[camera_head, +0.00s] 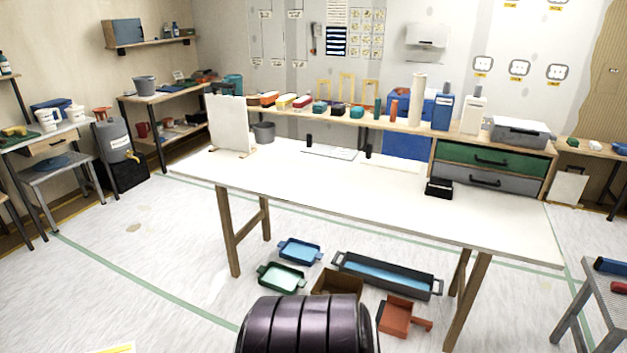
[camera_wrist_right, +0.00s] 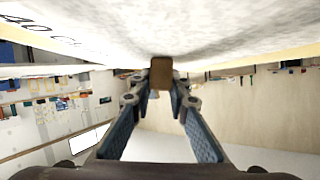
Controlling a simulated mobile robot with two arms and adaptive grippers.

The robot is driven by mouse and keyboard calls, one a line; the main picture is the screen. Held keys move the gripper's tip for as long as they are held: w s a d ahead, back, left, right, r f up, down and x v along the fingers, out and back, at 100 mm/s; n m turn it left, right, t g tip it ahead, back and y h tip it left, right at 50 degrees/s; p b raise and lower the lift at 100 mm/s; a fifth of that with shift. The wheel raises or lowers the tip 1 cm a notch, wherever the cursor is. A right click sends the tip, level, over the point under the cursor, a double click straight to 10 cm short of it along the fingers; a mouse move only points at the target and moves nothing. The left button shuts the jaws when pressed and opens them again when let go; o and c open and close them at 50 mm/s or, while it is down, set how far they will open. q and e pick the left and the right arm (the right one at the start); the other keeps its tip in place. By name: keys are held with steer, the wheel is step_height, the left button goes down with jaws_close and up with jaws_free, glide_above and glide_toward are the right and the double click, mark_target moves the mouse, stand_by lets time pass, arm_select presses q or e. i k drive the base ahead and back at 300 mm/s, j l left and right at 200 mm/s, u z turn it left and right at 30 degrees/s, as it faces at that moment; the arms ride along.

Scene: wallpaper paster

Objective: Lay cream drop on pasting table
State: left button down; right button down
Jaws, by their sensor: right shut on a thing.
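The pasting table (camera_head: 330,190) stands in the middle of the head view, with a long, mostly bare white top on wooden legs. In the right wrist view my right gripper (camera_wrist_right: 161,85) is shut on a small brown tab (camera_wrist_right: 161,72). A broad off-white sheet with yellowish edges (camera_wrist_right: 210,30) spreads just beyond the fingertips; it looks like the cream drop, and dark lettering shows at its left. I cannot tell how the tab joins it. A white piece with a yellow strip (camera_head: 110,348) shows at the bottom left of the head view. My left gripper is not in view.
An upright cream board (camera_head: 230,125) and a grey pot (camera_head: 264,132) stand at the table's left end. A black block (camera_head: 439,187) sits near its right. Trays, including a long dark one (camera_head: 388,274), lie below. A grey stool (camera_head: 597,300) stands at right.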

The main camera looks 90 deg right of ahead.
mark_target(359, 197)
steer(key=k+l+z, duration=0.1)
steer(key=l+z, duration=0.35)
steer(key=l, duration=0.2)
steer(key=l+z, duration=0.45)
steer(key=l, duration=0.25)
steer(key=i+l+z, duration=0.15)
steer(key=l+z, duration=0.35)
steer(key=l, duration=0.15)
steer(key=i+l, duration=0.1)
steer(key=l, duration=0.25)
steer(key=i+l, duration=0.1)
steer(key=l, duration=0.3)
steer(key=i+l, duration=0.1)
steer(key=l, duration=0.25)
